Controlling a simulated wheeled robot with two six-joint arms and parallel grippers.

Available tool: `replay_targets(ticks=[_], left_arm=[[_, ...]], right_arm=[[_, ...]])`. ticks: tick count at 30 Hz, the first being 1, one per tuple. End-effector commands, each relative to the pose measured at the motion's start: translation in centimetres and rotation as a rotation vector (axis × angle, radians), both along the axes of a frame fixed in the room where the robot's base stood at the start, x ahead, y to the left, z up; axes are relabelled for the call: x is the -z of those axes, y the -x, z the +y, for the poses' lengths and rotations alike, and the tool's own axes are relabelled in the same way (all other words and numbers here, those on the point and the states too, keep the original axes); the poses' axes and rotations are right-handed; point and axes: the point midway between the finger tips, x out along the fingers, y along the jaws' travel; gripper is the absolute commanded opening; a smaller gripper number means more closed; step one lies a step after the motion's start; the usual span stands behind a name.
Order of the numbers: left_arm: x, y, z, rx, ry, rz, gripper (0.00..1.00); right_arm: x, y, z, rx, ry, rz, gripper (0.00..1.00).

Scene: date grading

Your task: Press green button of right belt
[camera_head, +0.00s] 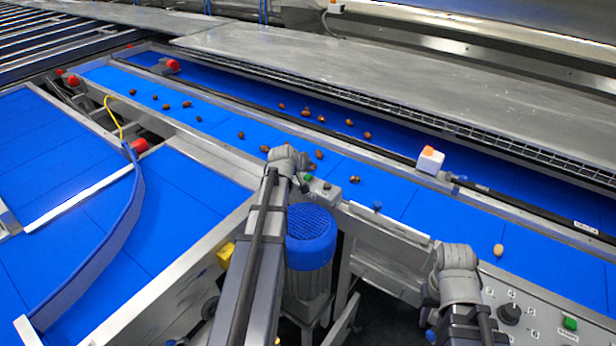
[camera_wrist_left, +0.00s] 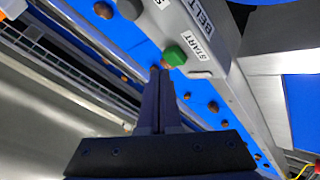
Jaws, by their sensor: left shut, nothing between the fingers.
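In the left wrist view a green button (camera_wrist_left: 174,55) beside a START label sits on a grey control box (camera_wrist_left: 205,65), with part of the word BELT further up. My left gripper (camera_wrist_left: 159,72) is shut and empty. Its fingertips are right at the edge of the green button; I cannot tell whether they touch it. In the head view this small green button (camera_head: 308,177) shows beside my left wrist, and the fingers are mostly hidden. Another green button (camera_head: 569,323) is on the panel at lower right. My right arm's wrist is left of that panel; its fingers are not visible.
Several brown dates (camera_head: 319,155) lie on the long blue belt (camera_head: 230,122). A pale one (camera_head: 498,250) lies further right. A white box with an orange top (camera_head: 430,160) stands on the rail. A blue-capped motor (camera_head: 311,235) is beside my left arm. A black dial (camera_head: 509,314) is on the right panel.

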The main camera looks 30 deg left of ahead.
Motion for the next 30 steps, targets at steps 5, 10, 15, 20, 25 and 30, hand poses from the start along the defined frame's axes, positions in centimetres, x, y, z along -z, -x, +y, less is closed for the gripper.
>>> replay_targets(ticks=[5, 10, 15, 20, 25, 30], left_arm=[[0.7, 0.0, 0.0, 0.000, 0.000, 0.000, 0.00], [0.8, 0.0, 0.0, 0.000, 0.000, 0.000, 0.00], [0.8, 0.0, 0.0, 0.000, 0.000, 0.000, 0.00], [0.8, 0.0, 0.0, 0.000, 0.000, 0.000, 0.00], [1.0, 0.0, 0.0, 0.000, 0.000, 0.000, 0.00], [1.2, 0.0, 0.0, 0.000, 0.000, 0.000, 0.00]], right_arm=[[0.7, 0.0, 0.0, 0.000, 0.000, 0.000, 0.34], [0.8, 0.0, 0.0, 0.000, 0.000, 0.000, 0.34], [0.8, 0.0, 0.0, 0.000, 0.000, 0.000, 0.34], [0.8, 0.0, 0.0, 0.000, 0.000, 0.000, 0.34], [1.0, 0.0, 0.0, 0.000, 0.000, 0.000, 0.34], [1.2, 0.0, 0.0, 0.000, 0.000, 0.000, 0.34]])
